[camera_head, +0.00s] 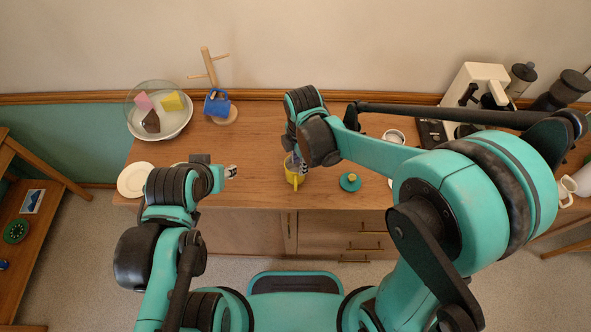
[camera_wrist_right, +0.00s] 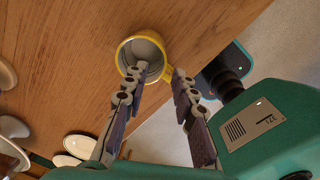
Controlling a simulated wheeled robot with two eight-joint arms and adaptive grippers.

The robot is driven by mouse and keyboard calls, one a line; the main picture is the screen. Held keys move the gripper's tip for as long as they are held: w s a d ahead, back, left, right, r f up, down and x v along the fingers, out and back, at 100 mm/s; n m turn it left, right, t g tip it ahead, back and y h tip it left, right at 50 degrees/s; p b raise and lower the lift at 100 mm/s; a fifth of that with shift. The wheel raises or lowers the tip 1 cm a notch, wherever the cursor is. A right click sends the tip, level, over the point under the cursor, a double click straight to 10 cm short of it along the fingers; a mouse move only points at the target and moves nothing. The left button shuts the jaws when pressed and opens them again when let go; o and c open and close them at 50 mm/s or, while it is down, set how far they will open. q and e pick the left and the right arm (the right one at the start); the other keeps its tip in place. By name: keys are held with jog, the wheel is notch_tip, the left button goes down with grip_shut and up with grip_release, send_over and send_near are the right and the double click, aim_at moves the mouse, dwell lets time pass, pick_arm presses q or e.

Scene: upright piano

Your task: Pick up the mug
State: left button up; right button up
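A yellow mug (camera_head: 292,179) stands on the wooden counter near its front edge. It also shows in the right wrist view (camera_wrist_right: 158,40), with its open top facing the camera and its handle toward the lower right. My right gripper (camera_head: 299,160) is over the mug; its fingers are apart in the wrist view (camera_wrist_right: 156,80). One fingertip overlaps the mug's opening and the other is just outside the handle, so the handle lies between them. Contact cannot be told. My left gripper (camera_head: 231,172) is over the counter, left of the mug. A blue mug (camera_head: 217,103) is at a wooden mug stand (camera_head: 208,65).
A teal round object with a yellow knob (camera_head: 350,181) is right of the yellow mug. A coffee machine (camera_head: 480,80) and jars stand at the back right.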

aim_at(300, 183)
notch_tip(300, 183, down, 8)
jog(key=shift+r+b, duration=0.25)
jog(key=shift+b, duration=0.9)
grip_shut()
